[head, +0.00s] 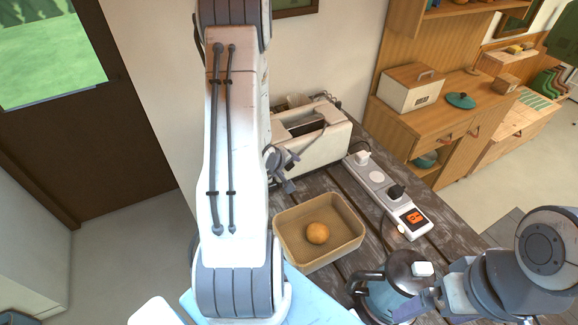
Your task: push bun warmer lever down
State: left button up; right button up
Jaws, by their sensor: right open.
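The bun warmer (322,152) is a cream box with a dark slot on top, on the dark wooden table, partly behind my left arm. I cannot make out its lever; my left arm and gripper cover the warmer's near left end. My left gripper (287,183) is beside that end, mostly hidden by its own arm. I cannot tell whether it touches the warmer or whether its jaws are open. My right gripper (422,302) is open at the lower right, close to the blue kettle (383,298) and apart from the warmer.
A tan tray (343,257) holding a round bun (318,233) stands in front of the warmer. A white power strip (377,181) with plugs and an orange-lit switch (414,217) lies to the right. A wooden cabinet (424,125) stands beyond the table.

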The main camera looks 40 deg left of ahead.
pick_arm(q)
grip_shut()
dwell(1.3)
